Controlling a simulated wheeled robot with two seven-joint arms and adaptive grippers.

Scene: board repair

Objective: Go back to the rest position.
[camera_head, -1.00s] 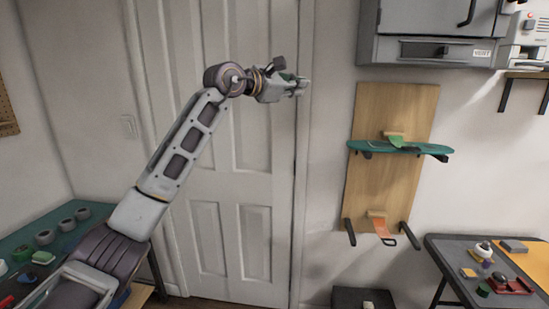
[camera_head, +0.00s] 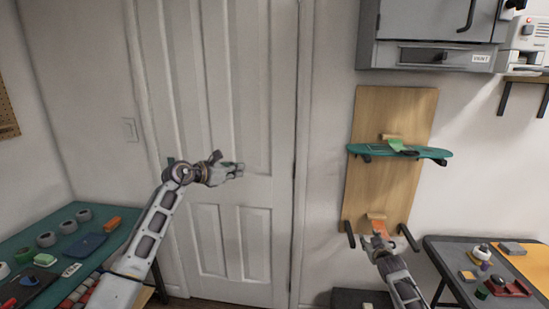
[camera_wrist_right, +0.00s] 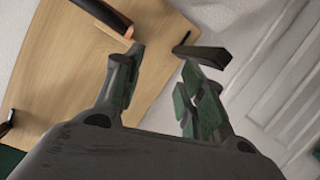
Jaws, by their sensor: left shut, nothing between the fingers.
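My left gripper (camera_head: 236,170) is shut and empty, in front of the white door in the head view. Its arm rises from the lower left. My right gripper (camera_head: 374,243) is low in front of the wooden wall board (camera_head: 388,180), near its bottom edge. In the right wrist view my right gripper (camera_wrist_right: 163,64) has its fingers apart, with nothing held between them. The wooden board (camera_wrist_right: 60,70) and a dark bracket (camera_wrist_right: 207,52) lie beyond the fingers.
A teal skateboard deck (camera_head: 420,152) rests on brackets on the wall board. An orange piece (camera_head: 377,224) hangs below, partly hidden by my right gripper. A green-topped table (camera_head: 38,230) stands left, a dark table (camera_head: 445,258) right.

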